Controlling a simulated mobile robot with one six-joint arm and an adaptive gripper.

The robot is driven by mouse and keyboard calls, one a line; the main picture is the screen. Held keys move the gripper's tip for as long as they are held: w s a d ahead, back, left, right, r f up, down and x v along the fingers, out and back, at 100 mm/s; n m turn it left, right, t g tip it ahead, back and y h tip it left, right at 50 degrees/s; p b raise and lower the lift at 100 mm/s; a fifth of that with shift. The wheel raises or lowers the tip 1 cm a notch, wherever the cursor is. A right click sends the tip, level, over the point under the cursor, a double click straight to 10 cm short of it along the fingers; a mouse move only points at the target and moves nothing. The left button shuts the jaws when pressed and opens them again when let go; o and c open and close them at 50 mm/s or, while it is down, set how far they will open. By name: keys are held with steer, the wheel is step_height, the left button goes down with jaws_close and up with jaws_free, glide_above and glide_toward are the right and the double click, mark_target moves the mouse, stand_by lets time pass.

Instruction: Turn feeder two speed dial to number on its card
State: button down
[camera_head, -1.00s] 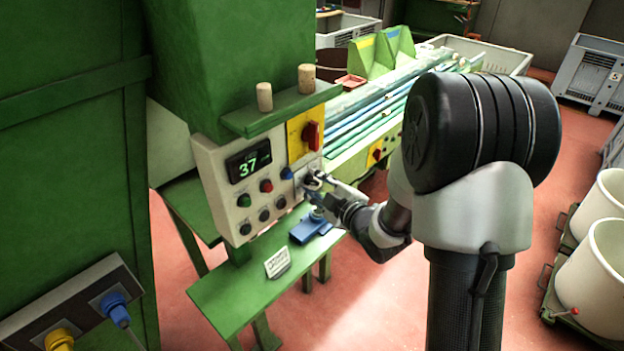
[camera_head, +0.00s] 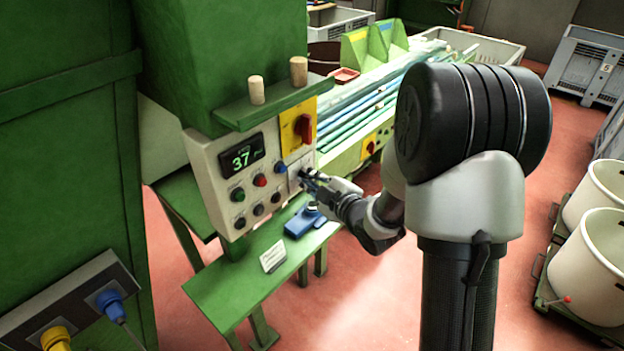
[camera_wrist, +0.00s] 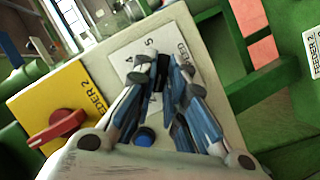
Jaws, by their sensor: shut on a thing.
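My gripper (camera_wrist: 162,72) is shut on the dark speed dial (camera_wrist: 157,80) on a pale plate with scale numbers, of which a 4 and a 5 show. The fingers hide most of the dial, and I cannot tell where it points. In the head view my gripper (camera_head: 304,178) is at the right side of the pale control panel (camera_head: 212,180), whose display (camera_head: 243,157) reads 37. A small white card (camera_head: 273,257) stands on the green bench; its writing is too small to read. A card marked FEEDER 2 (camera_wrist: 314,48) is cut off at the wrist view's right edge.
A red switch on a yellow plate (camera_head: 294,108) sits above the dial. Several buttons (camera_head: 260,180) lie left of it. A blue object (camera_head: 303,222) lies on the bench below my gripper.

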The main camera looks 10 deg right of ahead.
steer(key=shift+r+m, duration=0.1)
steer(key=shift+m, duration=0.2)
steer(key=m+g+y+p, duration=0.1)
steer(key=m+p, duration=0.1)
steer(key=p, duration=0.1)
steer(key=m+g+y+p, duration=0.1)
steer(key=m+p, duration=0.1)
steer(key=p, duration=0.2)
steer(key=m+g+y+p, duration=0.1)
steer(key=m+p, duration=0.1)
steer(key=p, duration=0.1)
steer(key=shift+w+d+r, duration=0.15)
steer(key=shift+w+d, duration=0.05)
steer(key=shift+d, duration=0.05)
stand_by(0.4)
steer(key=c, duration=1.6)
jaws_free()
steer(key=shift+c, duration=0.2)
steer(key=shift+g, duration=0.3)
